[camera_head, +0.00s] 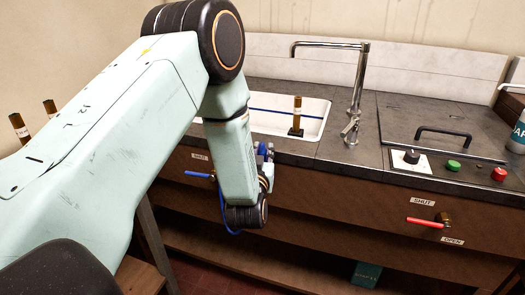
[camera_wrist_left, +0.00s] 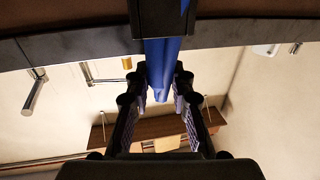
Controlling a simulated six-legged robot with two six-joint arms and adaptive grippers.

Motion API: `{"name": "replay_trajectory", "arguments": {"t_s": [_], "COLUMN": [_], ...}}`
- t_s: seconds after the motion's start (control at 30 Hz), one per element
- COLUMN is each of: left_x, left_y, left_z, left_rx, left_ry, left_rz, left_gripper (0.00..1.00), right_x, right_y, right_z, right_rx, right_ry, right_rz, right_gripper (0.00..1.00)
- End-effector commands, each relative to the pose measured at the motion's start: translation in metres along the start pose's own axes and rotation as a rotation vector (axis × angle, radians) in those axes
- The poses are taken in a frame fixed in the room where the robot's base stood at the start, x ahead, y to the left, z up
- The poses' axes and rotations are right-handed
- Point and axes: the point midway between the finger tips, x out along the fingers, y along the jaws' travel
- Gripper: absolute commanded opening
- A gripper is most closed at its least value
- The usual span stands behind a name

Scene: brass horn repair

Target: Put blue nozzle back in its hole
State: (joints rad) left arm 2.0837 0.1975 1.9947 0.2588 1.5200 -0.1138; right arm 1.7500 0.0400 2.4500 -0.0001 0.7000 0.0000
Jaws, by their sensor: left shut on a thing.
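My left gripper (camera_head: 265,158) is in front of the counter's front edge, beside the sink, partly hidden by my own arm. In the left wrist view its two fingers (camera_wrist_left: 158,88) are closed on a blue, rod-like piece, which looks like the blue nozzle (camera_wrist_left: 160,62). The piece's far end meets a dark block (camera_wrist_left: 160,18) at the counter's edge; I cannot tell whether it is inside a hole or only against it. In the head view only small bits of blue show at the gripper. The hole itself is not clearly visible. My right gripper is not in view.
A white sink (camera_head: 312,122) with a brown bottle (camera_head: 297,112) and a tall tap (camera_head: 357,85) lies behind the gripper. A blue valve lever (camera_head: 197,175) is left of it. A red valve lever (camera_head: 425,222), knob and buttons are at the right.

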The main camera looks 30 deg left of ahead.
Motion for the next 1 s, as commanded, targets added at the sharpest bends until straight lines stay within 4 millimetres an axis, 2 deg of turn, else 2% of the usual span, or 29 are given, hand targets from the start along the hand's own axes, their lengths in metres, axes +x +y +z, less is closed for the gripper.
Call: {"name": "replay_trajectory", "arguments": {"t_s": [0.17,0.2,0.5,0.83,1.0], "left_x": [0.0,0.0,0.0,-0.003,-0.025], "left_y": [0.0,0.0,0.0,0.0,0.001], "left_z": [0.004,0.004,0.003,0.004,0.005], "left_rx": [0.0,0.0,0.0,0.001,0.002], "left_ry": [0.001,0.001,0.0,-0.002,-0.005], "left_rz": [0.0,0.0,0.0,0.001,0.003], "left_gripper": [0.0,0.25,0.49,0.49,0.49], "right_x": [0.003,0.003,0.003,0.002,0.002], "right_y": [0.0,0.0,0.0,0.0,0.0], "right_z": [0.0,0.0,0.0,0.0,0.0], "right_rx": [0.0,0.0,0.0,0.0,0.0], "right_ry": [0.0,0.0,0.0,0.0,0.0], "right_rz": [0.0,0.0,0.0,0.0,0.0], "right_gripper": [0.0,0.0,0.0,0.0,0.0]}}
